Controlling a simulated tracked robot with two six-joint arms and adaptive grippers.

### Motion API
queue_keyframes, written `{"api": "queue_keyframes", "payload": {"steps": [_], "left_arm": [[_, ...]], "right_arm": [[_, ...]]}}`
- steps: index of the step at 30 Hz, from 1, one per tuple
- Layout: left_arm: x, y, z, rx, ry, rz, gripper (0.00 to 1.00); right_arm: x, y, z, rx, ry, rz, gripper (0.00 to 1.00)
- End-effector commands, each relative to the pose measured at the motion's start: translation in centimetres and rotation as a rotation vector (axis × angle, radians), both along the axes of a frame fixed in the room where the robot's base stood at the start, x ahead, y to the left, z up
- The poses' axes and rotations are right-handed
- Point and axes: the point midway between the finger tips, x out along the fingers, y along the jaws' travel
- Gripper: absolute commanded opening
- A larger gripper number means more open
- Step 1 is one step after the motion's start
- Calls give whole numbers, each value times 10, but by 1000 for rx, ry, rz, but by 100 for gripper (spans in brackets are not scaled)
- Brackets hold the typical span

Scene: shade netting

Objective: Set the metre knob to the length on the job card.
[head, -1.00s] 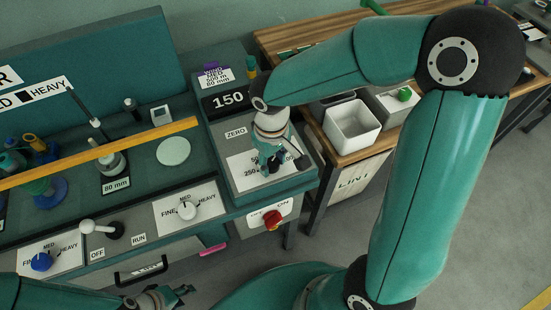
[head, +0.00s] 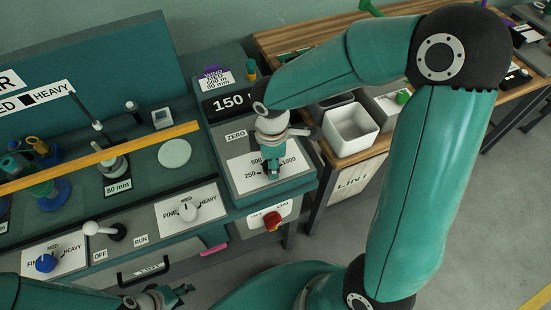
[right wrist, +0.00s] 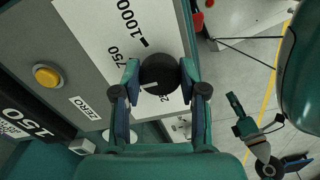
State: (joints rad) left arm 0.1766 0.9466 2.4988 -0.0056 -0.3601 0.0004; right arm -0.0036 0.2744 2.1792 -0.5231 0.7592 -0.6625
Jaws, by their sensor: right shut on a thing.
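The metre knob (right wrist: 160,73) is a round black knob on a white dial plate (right wrist: 101,31) with printed lengths. My right gripper (right wrist: 159,80) is shut on it, one finger on each side. In the head view my right gripper (head: 271,167) points down onto the dial, where 250, 500 and 1000 show around it; 750 shows in the right wrist view. The knob's pointer is hidden or too small to read. The job card (head: 214,79), under a purple clip, appears to read 500 m. My left gripper (head: 183,293) is open and empty at the lower left.
A black display (head: 229,103) reads 150. A yellow button (right wrist: 47,76) marked ZERO sits beside the dial plate. A red knob (head: 272,221) is on the front panel below. A white bin (head: 350,128) stands on the bench to the right. A yellow bar (head: 100,155) crosses the machine.

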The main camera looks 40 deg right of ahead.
Motion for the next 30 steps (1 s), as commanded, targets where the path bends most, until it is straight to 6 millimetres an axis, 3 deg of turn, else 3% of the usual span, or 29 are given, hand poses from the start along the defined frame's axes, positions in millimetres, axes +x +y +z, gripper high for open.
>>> {"api": "queue_keyframes", "payload": {"steps": [15, 30], "left_arm": [[0, 0, 16, 0, 0, 0, 40], [0, 0, 17, 0, 0, 0, 40]], "right_arm": [[-1, 2, 0, 6, 2, 375, 7], [-2, 3, -2, 6, 6, 449, 7]]}}
